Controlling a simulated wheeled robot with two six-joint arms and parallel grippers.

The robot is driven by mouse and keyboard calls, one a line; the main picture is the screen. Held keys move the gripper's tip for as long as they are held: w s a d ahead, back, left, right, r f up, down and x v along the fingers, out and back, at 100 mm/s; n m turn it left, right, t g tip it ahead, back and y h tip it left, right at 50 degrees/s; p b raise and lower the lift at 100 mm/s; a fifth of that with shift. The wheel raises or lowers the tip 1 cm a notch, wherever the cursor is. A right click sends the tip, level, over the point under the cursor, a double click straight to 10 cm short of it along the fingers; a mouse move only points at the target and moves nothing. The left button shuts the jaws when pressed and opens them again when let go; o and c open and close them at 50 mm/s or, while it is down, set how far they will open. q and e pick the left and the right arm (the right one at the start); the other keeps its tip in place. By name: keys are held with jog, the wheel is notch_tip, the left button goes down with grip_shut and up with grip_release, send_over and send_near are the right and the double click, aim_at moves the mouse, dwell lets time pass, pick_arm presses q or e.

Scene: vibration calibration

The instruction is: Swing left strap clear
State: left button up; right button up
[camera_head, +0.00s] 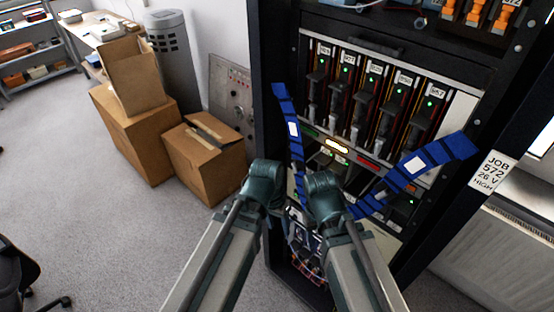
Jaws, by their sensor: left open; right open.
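The left strap (293,130) is a blue segmented band with a white label. It hangs in front of the left side of the black rack (268,70), and its lower part passes behind my grippers. The right strap (415,164) is a similar blue band slanting down from the rack's right side toward my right gripper. My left gripper (264,180) is just left of the left strap's lower part. My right gripper (322,186) is just right of it, between the two straps. Both are open; their fingertips are mostly hidden, so contact cannot be told.
The rack holds several modules (357,95) with green lights, above a row of coloured labels. Cardboard boxes (204,160) stand on the floor to the left. A sign reading JOB 572 (491,171) is on the right post. The grey floor (90,220) at left is mostly clear.

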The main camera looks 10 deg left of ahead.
pick_arm(q)
jog(key=w+a+r+t+h+p, duration=0.2)
jog(key=w+r+h+p, duration=0.1)
jog(key=w+r, duration=0.35)
jog(key=m+t+h+p, duration=0.1)
jog(key=t+h+p, duration=0.2)
jog(key=t+p, duration=0.1)
send_near(292, 165)
pick_arm(e)
notch_tip(292, 165, up, 8)
pick_arm(q)
jog(key=b+x, duration=0.8)
jog(key=b, duration=0.1)
jog(key=shift+w+d+f+b, duration=0.2)
jog(key=shift+d+f+b, duration=0.1)
jog(key=shift+b, duration=0.1)
pick_arm(e)
notch_tip(292, 165, down, 9)
pick_arm(q)
grip_shut()
